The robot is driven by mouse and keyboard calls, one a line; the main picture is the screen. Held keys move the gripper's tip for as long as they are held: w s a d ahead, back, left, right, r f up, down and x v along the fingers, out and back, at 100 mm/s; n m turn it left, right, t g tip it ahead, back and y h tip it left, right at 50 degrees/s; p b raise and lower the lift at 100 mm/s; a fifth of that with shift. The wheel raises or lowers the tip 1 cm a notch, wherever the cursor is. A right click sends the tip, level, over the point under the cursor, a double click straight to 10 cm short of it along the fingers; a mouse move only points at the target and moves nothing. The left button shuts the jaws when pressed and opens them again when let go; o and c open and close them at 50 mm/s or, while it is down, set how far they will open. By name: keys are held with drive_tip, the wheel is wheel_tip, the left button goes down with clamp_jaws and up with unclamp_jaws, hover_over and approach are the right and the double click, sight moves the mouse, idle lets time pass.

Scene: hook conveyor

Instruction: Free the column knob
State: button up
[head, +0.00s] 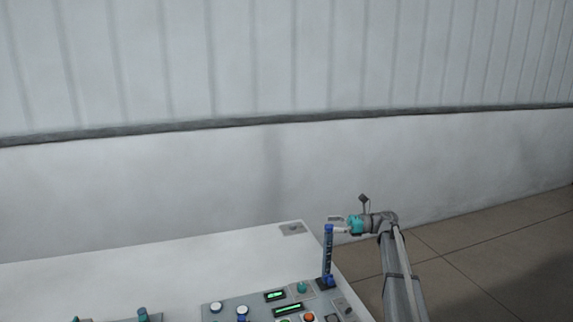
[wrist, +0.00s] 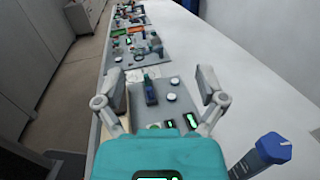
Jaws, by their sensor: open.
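A slim dark blue column (head: 328,255) with a brighter blue cap stands upright at the right end of the control panel, on a blue base (head: 326,282). Which part is the column knob I cannot tell. In the wrist view a blue cap (wrist: 268,150), apparently the column's, shows at the lower right, outside the right finger. My gripper (head: 336,223) is at the height of the column's top, close beside it in the head view. In the wrist view my gripper (wrist: 152,88) has its fingers wide apart, with nothing between them.
The grey control panel (head: 255,304) carries several buttons, green displays and an orange-red button (head: 309,317). More panels (wrist: 130,42) line the table farther off in the wrist view. Tiled floor (head: 490,240) lies to the right.

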drive_tip(key=w+d+r+m+t+h+b, duration=0.1)
drive_tip(key=w+d+m+t+h+b, duration=0.2)
drive_tip(key=m+t, duration=0.85)
drive_tip(key=w+r+m+t+h, duration=0.1)
drive_tip(key=w+m+t+h, duration=0.35)
drive_tip(key=m+t, duration=0.7)
drive_tip(key=s+d+f+m+g+h+b, duration=0.1)
drive_tip(key=s+d+f+m+g+h, duration=0.15)
drive_tip(key=f+m+h, duration=0.55)
drive_tip(key=s+d+f+m+g+h+b, duration=0.2)
drive_tip(key=s+d+f+m+h, duration=0.3)
drive_tip(key=m, duration=0.6)
drive_tip(key=s+a+f+m+g+h+b, duration=0.1)
drive_tip(key=s+a+f+m+g+b, duration=0.1)
drive_tip(key=s+f+m+g, duration=0.8)
drive_tip(key=s+a+f+m+g+y, duration=0.1)
drive_tip(key=s+a+f+g, duration=0.2)
drive_tip(key=s, duration=0.7)
drive_tip(key=s+a+f+m+g+y+b, duration=0.1)
drive_tip(key=s+a+f+g, duration=0.3)
drive_tip(key=s, duration=0.6)
drive_tip(key=shift+s+f+m+y, duration=0.15)
drive_tip(key=shift+f+m+y, duration=0.15)
drive_tip(key=shift+f+y, duration=0.25)
